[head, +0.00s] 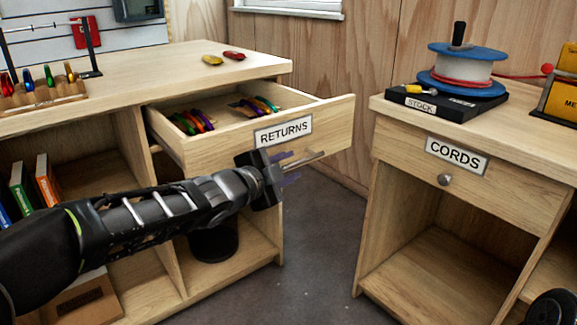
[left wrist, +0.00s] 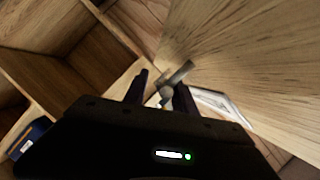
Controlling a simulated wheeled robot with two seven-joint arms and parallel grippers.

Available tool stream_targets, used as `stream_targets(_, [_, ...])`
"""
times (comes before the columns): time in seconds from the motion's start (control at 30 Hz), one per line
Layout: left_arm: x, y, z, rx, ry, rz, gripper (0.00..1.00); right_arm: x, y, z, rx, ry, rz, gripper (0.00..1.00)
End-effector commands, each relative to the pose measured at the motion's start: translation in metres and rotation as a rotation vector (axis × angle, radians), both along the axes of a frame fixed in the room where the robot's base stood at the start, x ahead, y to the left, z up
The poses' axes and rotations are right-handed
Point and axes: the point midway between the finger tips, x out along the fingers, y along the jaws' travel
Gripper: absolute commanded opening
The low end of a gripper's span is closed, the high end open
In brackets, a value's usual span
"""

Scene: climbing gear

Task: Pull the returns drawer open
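The returns drawer (head: 230,137) stands pulled out from the left workbench, with its RETURNS label (head: 283,132) on the front. Several coloured climbing pieces (head: 193,122) lie inside it. A metal bar handle (head: 304,160) projects from the drawer front. My left gripper (head: 287,168) is at this handle, its two dark fingers apart on either side of it. In the left wrist view the handle (left wrist: 178,74) shows between the open fingertips (left wrist: 161,88), with a visible gap beside it. Firm contact is not visible.
The right bench has a closed CORDS drawer (head: 455,168), with a cord spool (head: 462,72) on top. A rack of coloured pieces (head: 42,92) stands on the left workbench. Open shelves with books (head: 45,182) lie below. Bare floor (head: 320,240) separates the benches.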

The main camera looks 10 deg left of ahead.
Motion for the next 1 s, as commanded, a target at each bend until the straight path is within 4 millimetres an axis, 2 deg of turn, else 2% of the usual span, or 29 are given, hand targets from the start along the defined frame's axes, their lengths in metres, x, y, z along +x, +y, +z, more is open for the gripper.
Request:
stream_targets(0.27, [-0.036,0.015,0.014,0.0,-0.001,0.003,0.32,-0.003,0.0,0.024,0.001,0.007,0.004,0.36])
stream_targets(0.5, [-0.064,0.025,0.017,-0.001,0.0,0.002,0.32,-0.006,-0.001,0.038,0.003,0.016,0.008,0.36])
stream_targets(1.0, [-0.067,0.026,0.015,0.0,0.0,0.001,0.32,-0.006,-0.001,0.037,0.003,0.017,0.008,0.36])
